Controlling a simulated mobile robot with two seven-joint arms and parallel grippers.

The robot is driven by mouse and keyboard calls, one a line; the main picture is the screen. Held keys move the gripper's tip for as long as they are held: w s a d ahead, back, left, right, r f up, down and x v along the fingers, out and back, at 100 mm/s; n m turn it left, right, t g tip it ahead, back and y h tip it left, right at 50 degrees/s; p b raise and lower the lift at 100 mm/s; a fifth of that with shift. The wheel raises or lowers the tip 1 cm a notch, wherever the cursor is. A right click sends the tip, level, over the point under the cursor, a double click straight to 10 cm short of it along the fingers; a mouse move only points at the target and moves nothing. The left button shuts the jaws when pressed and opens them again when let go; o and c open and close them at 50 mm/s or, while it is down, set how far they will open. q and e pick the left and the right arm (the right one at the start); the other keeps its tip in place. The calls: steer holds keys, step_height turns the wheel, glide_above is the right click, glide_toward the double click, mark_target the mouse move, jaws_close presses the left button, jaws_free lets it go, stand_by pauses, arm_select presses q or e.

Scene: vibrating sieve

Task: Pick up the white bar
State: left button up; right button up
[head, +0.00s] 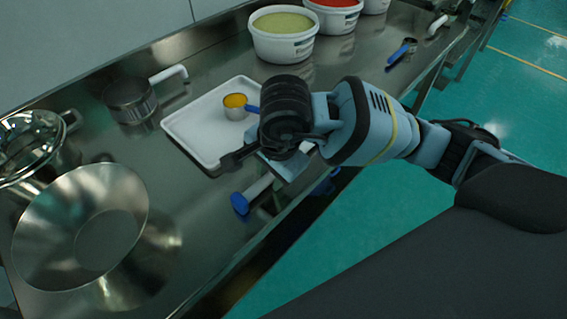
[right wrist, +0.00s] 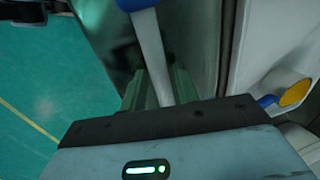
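The white bar (head: 259,188) has a blue round end and lies at the front edge of the steel table, below my right gripper (head: 268,168). In the right wrist view the bar (right wrist: 151,50) runs from its blue end at the top down between the two fingers of my right gripper (right wrist: 160,92). The fingers stand close on either side of the bar. I cannot tell whether they touch it. The far end of the bar is hidden by the gripper. My left gripper is not in view.
A white tray (head: 190,137) with a yellow-filled scoop (head: 235,112) lies just behind the gripper. A sieve cup (head: 130,100), a metal funnel (head: 75,225) and a pot (head: 30,145) stand left. Tubs (head: 283,45) stand behind. A blue-handled scoop (head: 402,52) lies at right.

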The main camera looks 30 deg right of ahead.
steer(key=c, duration=0.7)
steer(key=shift+o, duration=0.2)
steer(key=shift+r, duration=0.1)
steer(key=shift+r, duration=0.4)
steer(key=r, duration=0.1)
steer(key=s+r, duration=0.1)
steer(key=shift+a+r, duration=0.1)
steer(key=shift+r, duration=0.25)
steer(key=s+a+r+p, duration=0.1)
steer(key=s+p, duration=0.4)
steer(key=s, duration=0.9)
steer(key=shift+s+a+r+p, duration=0.2)
steer(key=shift+s+a+p, duration=0.2)
steer(key=shift+a, duration=0.2)
